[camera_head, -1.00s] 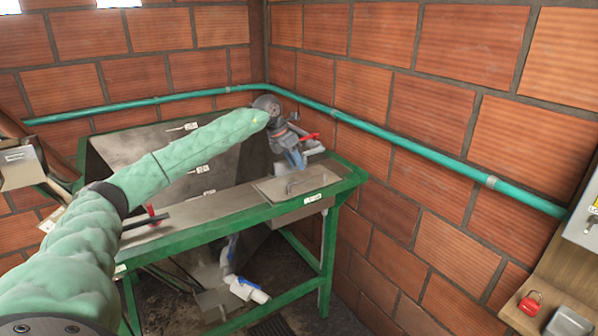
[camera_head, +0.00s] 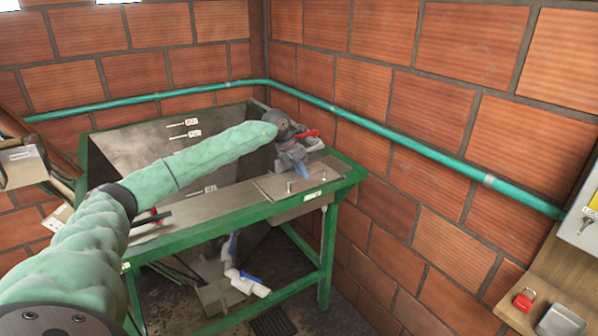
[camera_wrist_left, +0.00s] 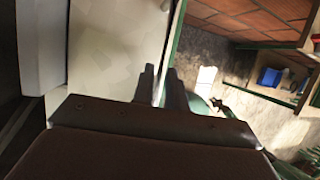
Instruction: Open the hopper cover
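A flat grey cover plate (camera_head: 275,188) lies closed on the right end of the green-framed bench, with a small handle and a white label at its front edge. I take it for the hopper cover. My left gripper (camera_head: 301,172) points down over the plate's back right part, close to the handle. In the left wrist view its two dark fingers (camera_wrist_left: 160,88) stand a narrow gap apart, with a pale surface beyond them. I cannot tell whether they touch the handle.
A large grey sloped bin (camera_head: 140,150) with labels stands behind the bench (camera_head: 170,234). A green pipe (camera_head: 400,140) runs along the brick walls. A red part (camera_head: 307,133) shows just behind the gripper. A wooden shelf (camera_head: 545,290) with a red padlock (camera_head: 523,300) is at right.

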